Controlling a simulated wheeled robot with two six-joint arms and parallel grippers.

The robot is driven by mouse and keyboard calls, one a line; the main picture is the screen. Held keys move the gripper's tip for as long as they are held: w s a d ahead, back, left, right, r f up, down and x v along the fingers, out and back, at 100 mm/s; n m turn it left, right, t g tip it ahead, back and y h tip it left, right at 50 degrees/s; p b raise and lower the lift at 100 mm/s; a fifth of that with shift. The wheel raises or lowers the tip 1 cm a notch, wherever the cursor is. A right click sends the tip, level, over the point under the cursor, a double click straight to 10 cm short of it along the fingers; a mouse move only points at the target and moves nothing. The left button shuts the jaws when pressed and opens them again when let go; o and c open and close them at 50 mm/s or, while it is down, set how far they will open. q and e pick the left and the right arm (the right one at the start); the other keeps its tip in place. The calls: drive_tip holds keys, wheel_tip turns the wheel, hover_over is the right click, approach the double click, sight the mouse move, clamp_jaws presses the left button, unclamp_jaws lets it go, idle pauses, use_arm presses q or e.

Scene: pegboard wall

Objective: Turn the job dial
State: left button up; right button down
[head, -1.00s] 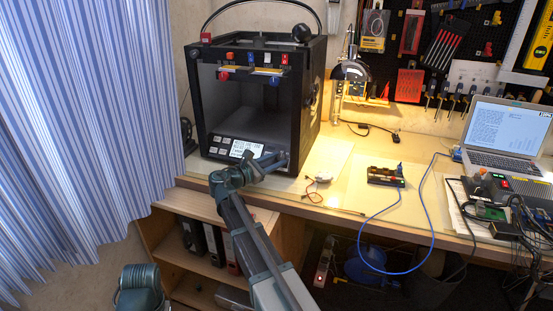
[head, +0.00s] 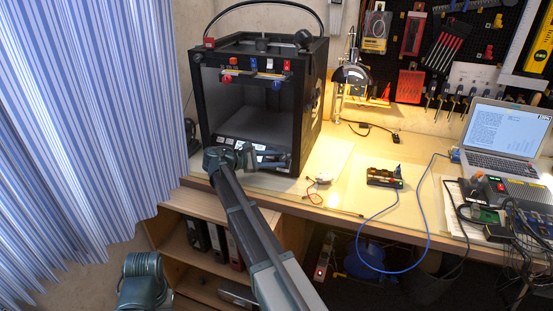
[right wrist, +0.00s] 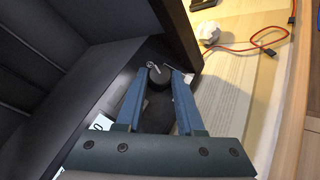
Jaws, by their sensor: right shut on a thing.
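The 3D printer (head: 312,105) is a black open-fronted box on the left end of the desk. My right gripper (head: 284,158) is at the lower right of its front, with its wrist across the front panel (head: 225,143). In the right wrist view the job dial (right wrist: 160,74) is a small dark round knob with a light mark at its top. It sits between the two blue fingertips of the right gripper (right wrist: 161,80), which are shut on it. The panel's screen is mostly hidden by my arm in the head view.
A white round piece with a red cable (head: 318,181) lies on the desk right of the printer. A circuit box (head: 384,178), a lamp (head: 350,74) and a laptop (head: 505,132) stand farther right. A shelf with binders (head: 197,235) is below.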

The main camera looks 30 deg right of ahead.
idle(0.3)
drive_tip(key=c, duration=0.8)
unclamp_jaws()
drive_tip(key=p+v, duration=0.3)
drive_tip(key=v, duration=1)
drive_tip(key=shift+w+a+r, duration=0.1)
drive_tip(key=shift+a, duration=0.3)
